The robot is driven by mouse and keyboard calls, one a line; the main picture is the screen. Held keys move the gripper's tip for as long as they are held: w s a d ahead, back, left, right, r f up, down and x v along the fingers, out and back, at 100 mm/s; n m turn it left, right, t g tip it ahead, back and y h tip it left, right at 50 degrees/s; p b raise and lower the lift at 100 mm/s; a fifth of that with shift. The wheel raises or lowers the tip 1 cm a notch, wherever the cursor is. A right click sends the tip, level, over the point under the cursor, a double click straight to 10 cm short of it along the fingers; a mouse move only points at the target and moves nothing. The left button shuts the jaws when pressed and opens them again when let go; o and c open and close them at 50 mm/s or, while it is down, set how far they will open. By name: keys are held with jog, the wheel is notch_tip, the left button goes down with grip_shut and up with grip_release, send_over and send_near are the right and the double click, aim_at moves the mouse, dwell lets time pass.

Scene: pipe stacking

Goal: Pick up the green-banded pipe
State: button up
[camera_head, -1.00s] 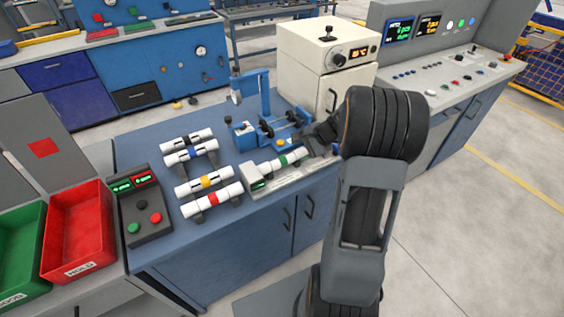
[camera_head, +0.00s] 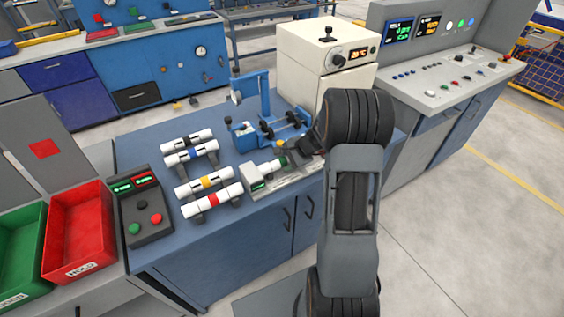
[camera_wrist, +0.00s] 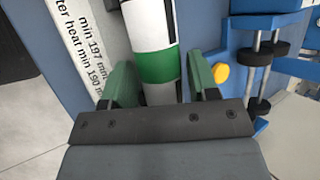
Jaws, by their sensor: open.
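The green-banded pipe (camera_head: 282,161) is white with black sections and lies on a grey measuring fixture (camera_head: 259,188) at the right end of the blue bench. In the wrist view the pipe (camera_wrist: 151,35) runs up the middle, with its green band just ahead of my gripper. My gripper (camera_wrist: 161,82) is open, with one green-padded finger on each side of the pipe near the band. I cannot tell whether either finger touches it. In the head view my arm hides the pipe's right part and the gripper's tips.
Several pipes with black, blue, yellow (camera_head: 205,185) and red bands lie on a rack left of the fixture. A blue clamp device (camera_head: 268,130) stands close behind, its knobs right of my gripper in the wrist view. A white oven (camera_head: 325,62) stands behind right.

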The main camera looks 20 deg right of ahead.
jog(key=c, duration=0.8)
